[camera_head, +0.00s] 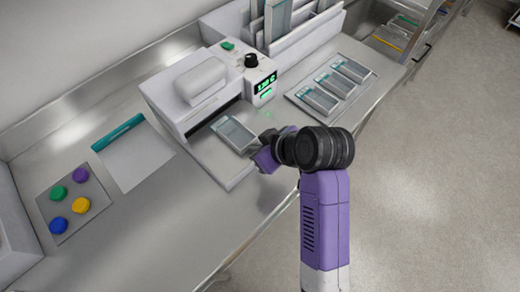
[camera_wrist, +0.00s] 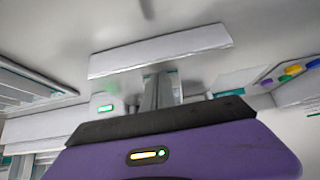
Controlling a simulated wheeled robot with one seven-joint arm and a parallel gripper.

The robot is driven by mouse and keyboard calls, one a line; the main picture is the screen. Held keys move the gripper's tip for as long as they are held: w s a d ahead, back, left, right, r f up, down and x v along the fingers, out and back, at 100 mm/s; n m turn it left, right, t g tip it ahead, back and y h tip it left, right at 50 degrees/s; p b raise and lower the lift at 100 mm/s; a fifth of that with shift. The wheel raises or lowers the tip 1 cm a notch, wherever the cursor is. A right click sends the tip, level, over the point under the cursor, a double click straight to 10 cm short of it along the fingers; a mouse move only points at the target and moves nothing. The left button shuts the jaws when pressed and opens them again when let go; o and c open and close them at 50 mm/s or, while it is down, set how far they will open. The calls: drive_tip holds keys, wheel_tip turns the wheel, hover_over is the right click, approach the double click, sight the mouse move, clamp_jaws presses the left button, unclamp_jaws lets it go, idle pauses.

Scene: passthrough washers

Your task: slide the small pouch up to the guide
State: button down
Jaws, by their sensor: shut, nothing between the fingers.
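The small pouch (camera_head: 234,133), pale with a grey-teal print, lies flat on the light platform (camera_head: 228,178) of the white sealing machine (camera_head: 187,92). Its far end is near the dark slot at the machine's front; I cannot tell any gap there. I cannot single out the guide with certainty. My gripper (camera_head: 266,152) is low at the pouch's near right end; whether it touches the pouch is unclear. In the wrist view my shut, empty grey fingers (camera_wrist: 158,92) show beyond the purple housing, and the pouch cannot be made out.
A tray (camera_head: 297,97) with three similar pouches lies to the right. A control box with a green display (camera_head: 265,88) stands behind the platform. To the left are a pale sheet with a teal strip (camera_head: 137,158) and a panel with coloured buttons (camera_head: 102,192). The counter's front edge is close.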

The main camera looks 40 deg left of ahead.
sight(244, 139)
drive_tip(key=shift+w+a+b, duration=0.15)
drive_tip(key=shift+a+b, duration=0.2)
drive_tip(key=shift+a, duration=1.8)
drive_tip(key=p+v, duration=0.5)
drive_tip(key=shift+r, duration=0.1)
